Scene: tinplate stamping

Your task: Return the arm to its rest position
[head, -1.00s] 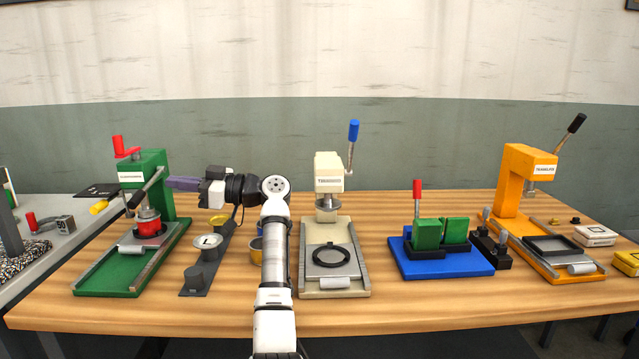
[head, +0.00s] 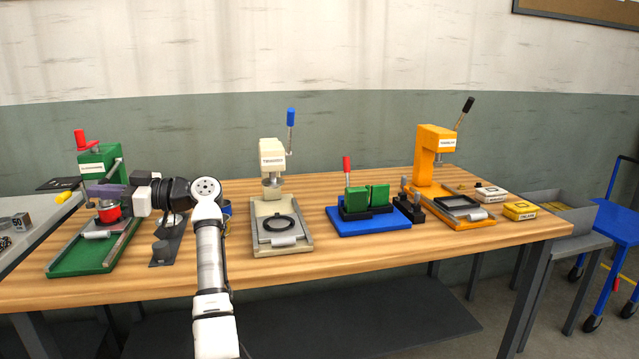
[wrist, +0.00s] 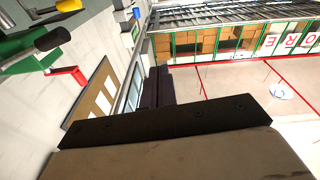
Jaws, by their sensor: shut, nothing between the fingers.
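My arm extends up from the bottom of the head view and bends left over the wooden table (head: 370,258). My gripper (head: 108,194) points left at the green press (head: 98,160) and is shut and empty. Its purple-grey fingers overlap the front of that press, by the red round part (head: 108,212); I cannot tell whether they touch it. In the wrist view the dark fingers (wrist: 158,88) lie together with nothing between them.
A cream press (head: 272,155), a blue base with green blocks (head: 368,222) and an orange press (head: 428,160) stand along the table. White and yellow boxes (head: 520,211) lie at its right end. A blue cart (head: 615,225) stands on the floor at right.

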